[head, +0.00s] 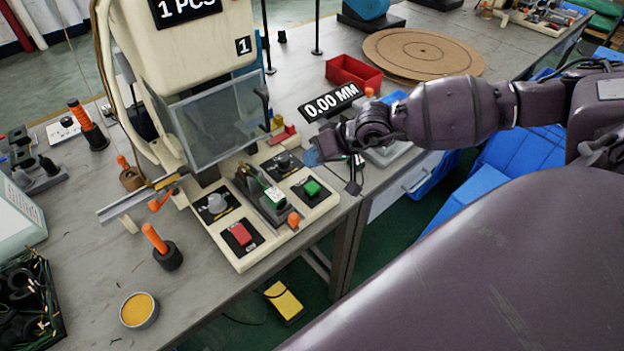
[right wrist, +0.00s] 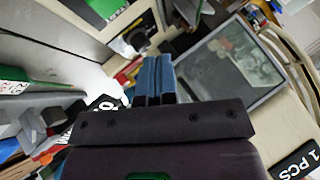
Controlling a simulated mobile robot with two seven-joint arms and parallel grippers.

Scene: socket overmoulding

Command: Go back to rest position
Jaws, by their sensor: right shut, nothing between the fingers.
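My right arm comes in from the right in the head view, and my right gripper (head: 312,158) is beside the right edge of the moulding machine (head: 188,75). Its blue fingers are shut and empty; they also show in the right wrist view (right wrist: 153,80), side by side with nothing between them. The machine's base has a red button (head: 240,234) and a green button (head: 312,188), with a small fixture (head: 272,200) between them. My left gripper is not in view.
A clear guard (head: 219,118) hangs on the machine front. A red bin (head: 353,73) and a round brown board (head: 424,53) lie behind my right arm. Orange-handled tools (head: 167,248) and a yellow-filled tin (head: 138,310) stand at left. Blue crates (head: 515,150) are on the right.

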